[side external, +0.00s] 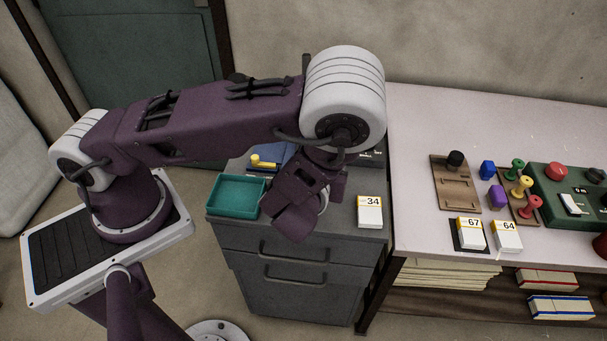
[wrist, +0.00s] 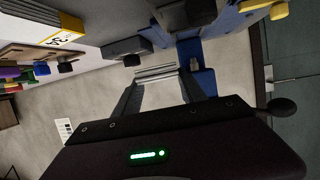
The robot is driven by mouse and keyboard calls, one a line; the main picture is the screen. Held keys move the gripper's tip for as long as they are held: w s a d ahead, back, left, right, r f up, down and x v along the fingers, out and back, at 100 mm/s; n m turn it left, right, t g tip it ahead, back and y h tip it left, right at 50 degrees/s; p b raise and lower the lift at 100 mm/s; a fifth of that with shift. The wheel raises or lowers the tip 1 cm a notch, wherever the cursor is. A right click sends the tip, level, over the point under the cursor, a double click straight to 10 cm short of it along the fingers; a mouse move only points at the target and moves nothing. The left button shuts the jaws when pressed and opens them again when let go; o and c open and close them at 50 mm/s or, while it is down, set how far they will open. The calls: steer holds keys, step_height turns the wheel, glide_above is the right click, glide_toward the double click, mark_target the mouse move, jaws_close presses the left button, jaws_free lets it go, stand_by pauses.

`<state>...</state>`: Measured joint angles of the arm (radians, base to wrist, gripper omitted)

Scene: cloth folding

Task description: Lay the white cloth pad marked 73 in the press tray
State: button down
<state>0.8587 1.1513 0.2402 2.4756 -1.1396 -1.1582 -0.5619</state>
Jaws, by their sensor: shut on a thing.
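My gripper (wrist: 156,78) is shut on a pale, layered thing (wrist: 155,71), seen edge-on between the fingertips in the wrist view. It looks like a white pad, but no number on it can be read. In the side external view my gripper (side external: 293,222) hangs over the grey cabinet's front part, and its fingertips are hidden. A blue device with a yellow handle (side external: 263,162) stands behind it, partly hidden by my arm; its blue part (wrist: 199,82) shows in the wrist view. An open teal tray (side external: 237,196) sits left of my gripper, empty. I cannot tell which is the press tray.
A pad marked 34 (side external: 369,212) lies right of my gripper on the cabinet (side external: 335,232). Pads marked 67 (side external: 470,233) and 64 (side external: 506,237) lie on the pale table (side external: 420,125), near coloured knobs and a green control box (side external: 560,180).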

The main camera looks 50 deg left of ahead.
steer(key=shift+n+g+y, duration=0.7)
steer(key=shift+n, duration=0.2)
steer(key=s+a, duration=0.1)
steer(key=s+a+f, duration=0.1)
steer(key=s+a, duration=0.1)
steer(key=s, duration=0.1)
steer(key=shift+s+a+f, duration=0.1)
steer(key=shift+a+f, duration=0.2)
steer(key=shift+a, duration=0.05)
step_height(320, 180, down, 2)
steer(key=shift+f, duration=0.85)
steer(key=c, duration=0.7)
jaws_free()
steer(key=shift+o, duration=0.2)
steer(key=shift+r, duration=0.1)
